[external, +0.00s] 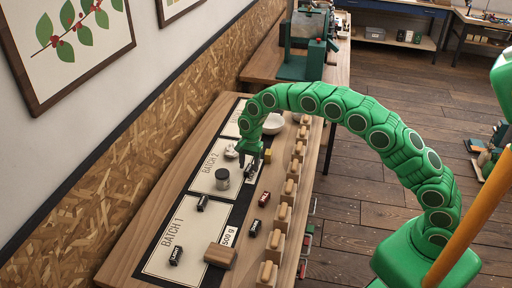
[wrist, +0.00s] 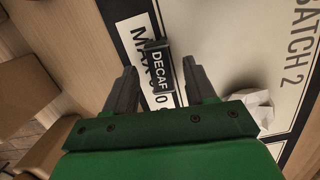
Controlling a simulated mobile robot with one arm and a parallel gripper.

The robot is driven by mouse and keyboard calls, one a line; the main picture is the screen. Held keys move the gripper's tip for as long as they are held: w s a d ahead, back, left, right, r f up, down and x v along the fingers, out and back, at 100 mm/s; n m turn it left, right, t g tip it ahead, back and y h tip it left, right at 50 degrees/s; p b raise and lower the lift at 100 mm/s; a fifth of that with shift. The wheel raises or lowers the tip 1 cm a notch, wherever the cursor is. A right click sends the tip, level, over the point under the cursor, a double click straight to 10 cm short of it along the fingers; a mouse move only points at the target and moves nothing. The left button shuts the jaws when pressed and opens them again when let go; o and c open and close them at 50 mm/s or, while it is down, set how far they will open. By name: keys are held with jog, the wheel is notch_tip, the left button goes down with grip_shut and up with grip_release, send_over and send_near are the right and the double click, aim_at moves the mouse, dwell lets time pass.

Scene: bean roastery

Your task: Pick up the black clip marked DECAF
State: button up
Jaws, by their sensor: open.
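The black clip marked DECAF (wrist: 157,60) shows in the wrist view, lying on a white strip printed MAX on the mat. My gripper (wrist: 160,78) is open, with one dark finger on each side of the clip's line. The clip is beyond or between the fingertips; I cannot tell how much height separates them, and no grip on it shows. In the external view my gripper (external: 251,163) points down over the mat near BATCH 2. The DECAF clip cannot be made out there.
Other dark clips lie on the mat, including one in BATCH 1 (external: 176,256). Wooden blocks with knobs (external: 283,216) line the right edge. A wooden block (external: 221,256) holds a 500 g card.

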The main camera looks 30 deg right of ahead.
jog(key=shift+a+f, duration=0.1)
jog(key=shift+f, duration=0.75)
jog(key=c, duration=1)
grip_shut()
jog(key=shift+r, duration=0.15)
